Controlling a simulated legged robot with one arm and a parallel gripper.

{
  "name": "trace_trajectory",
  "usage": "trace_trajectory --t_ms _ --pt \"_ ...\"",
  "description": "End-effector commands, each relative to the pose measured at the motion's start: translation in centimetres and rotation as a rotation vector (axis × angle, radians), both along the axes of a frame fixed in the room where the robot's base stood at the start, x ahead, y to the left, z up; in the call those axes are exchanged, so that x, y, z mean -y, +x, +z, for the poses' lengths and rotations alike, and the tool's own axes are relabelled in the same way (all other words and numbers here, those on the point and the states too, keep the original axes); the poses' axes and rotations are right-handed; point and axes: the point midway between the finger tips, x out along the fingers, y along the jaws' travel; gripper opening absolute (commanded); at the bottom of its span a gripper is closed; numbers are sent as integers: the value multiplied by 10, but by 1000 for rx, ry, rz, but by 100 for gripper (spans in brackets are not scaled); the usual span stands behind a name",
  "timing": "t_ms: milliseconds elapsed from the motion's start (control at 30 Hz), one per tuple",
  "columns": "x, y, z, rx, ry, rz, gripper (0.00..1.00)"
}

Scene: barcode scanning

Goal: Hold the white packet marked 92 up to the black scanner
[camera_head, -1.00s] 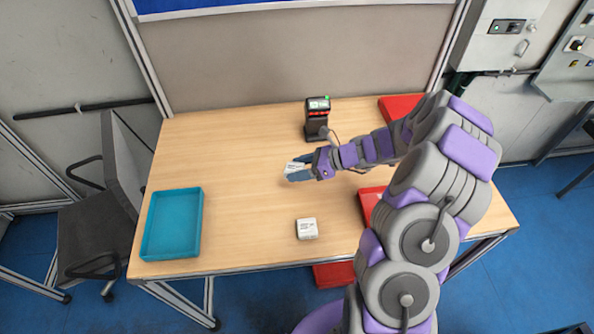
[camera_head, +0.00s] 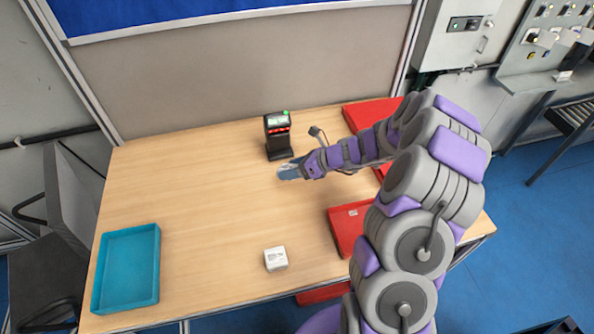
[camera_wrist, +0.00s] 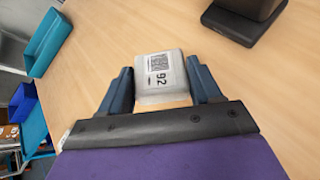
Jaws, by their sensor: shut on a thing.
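My gripper (camera_head: 286,172) is shut on the white packet marked 92. In the wrist view the packet (camera_wrist: 158,76) sits between the two blue fingers (camera_wrist: 162,88), its barcode and number facing the camera. In the head view the fingers mostly hide it. The black scanner (camera_head: 277,137) stands upright on the table, just behind and slightly left of my gripper, with a green light on top and a red band. Its dark base (camera_wrist: 232,24) shows at the top right of the wrist view, apart from the packet.
Another white packet (camera_head: 275,259) lies near the table's front edge; its mark is unreadable. A teal tray (camera_head: 127,232) is at the left. Red trays lie at the right, one (camera_head: 345,240) near the front and one (camera_head: 372,112) at the back. The table's middle left is clear.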

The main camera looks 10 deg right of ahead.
Motion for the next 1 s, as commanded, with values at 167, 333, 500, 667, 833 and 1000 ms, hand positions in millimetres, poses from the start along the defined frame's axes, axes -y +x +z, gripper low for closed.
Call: trace_trajectory --t_ms 167,333,500,667,833,1000 --pt "5 16 -19 1 5 1 28" --pt "8 26 -29 -1 8 -1 28" --pt "7 29 -29 0 8 0 28" --pt "4 29 -29 0 6 1 28" --pt "2 29 -29 0 4 1 28" --pt "6 16 -13 3 8 -2 28"
